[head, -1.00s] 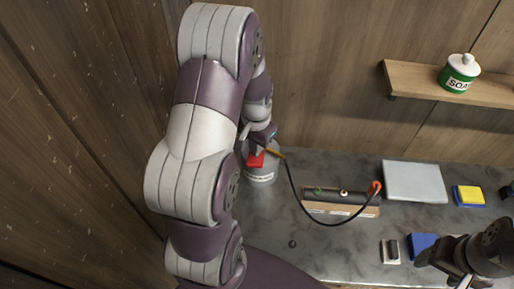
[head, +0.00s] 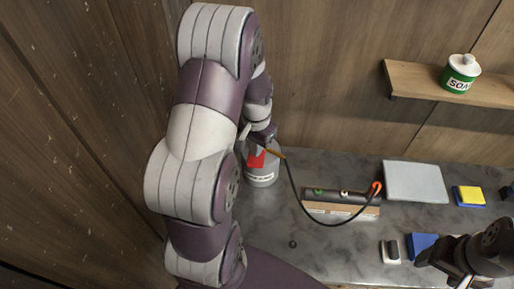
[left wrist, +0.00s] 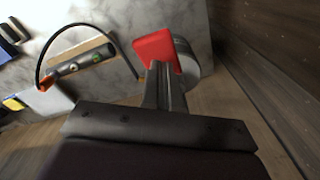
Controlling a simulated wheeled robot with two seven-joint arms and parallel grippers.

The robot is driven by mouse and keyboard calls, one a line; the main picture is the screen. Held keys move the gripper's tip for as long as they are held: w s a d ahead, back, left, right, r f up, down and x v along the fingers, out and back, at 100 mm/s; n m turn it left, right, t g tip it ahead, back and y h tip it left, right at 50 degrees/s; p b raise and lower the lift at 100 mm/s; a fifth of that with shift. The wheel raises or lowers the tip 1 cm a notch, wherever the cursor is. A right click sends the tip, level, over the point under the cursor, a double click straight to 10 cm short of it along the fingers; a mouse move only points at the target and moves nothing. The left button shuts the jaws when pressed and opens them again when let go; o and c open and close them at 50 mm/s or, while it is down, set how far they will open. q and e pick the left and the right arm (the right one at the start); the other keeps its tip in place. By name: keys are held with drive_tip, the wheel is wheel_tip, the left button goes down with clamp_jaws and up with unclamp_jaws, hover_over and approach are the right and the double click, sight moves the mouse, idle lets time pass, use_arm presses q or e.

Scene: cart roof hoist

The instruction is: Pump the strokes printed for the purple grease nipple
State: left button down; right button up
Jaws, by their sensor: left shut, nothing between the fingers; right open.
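A grey grease pump (head: 262,178) with a red lever pad (head: 256,158) stands on the bench. My left gripper (head: 262,147) is shut and empty at the pad; in the left wrist view its fingertips (left wrist: 165,72) reach the red pad (left wrist: 155,48), seemingly touching it. A black hose (head: 292,190) runs from the pump to an orange coupler (head: 376,188) at the right end of a dark nipple bar (head: 340,196). Green and white nipples show on the bar; no purple one can be made out. The label print is unreadable. My right gripper (head: 466,280) is open at the lower right, partly cut off.
A grey-white panel (head: 415,182), a yellow-and-blue block (head: 469,196), a blue block (head: 423,247) and a small switch-like box (head: 390,251) lie on the bench. A soap jar (head: 460,73) stands on a wooden shelf (head: 430,85). A wooden wall is close on the left.

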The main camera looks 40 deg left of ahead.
use_arm(q)
wheel_tip(320, 180, down, 8)
drive_tip(key=b, duration=0.6)
wheel_tip(320, 180, up, 8)
drive_tip(key=p, duration=0.8)
drive_tip(key=shift+r, duration=0.25)
drive_tip(key=shift+f, duration=0.2)
wheel_tip(320, 180, down, 9)
drive_tip(key=b, duration=0.6)
wheel_tip(320, 180, up, 9)
drive_tip(key=p, duration=0.8)
drive_tip(key=shift+r, duration=0.2)
drive_tip(key=shift+f, duration=0.3)
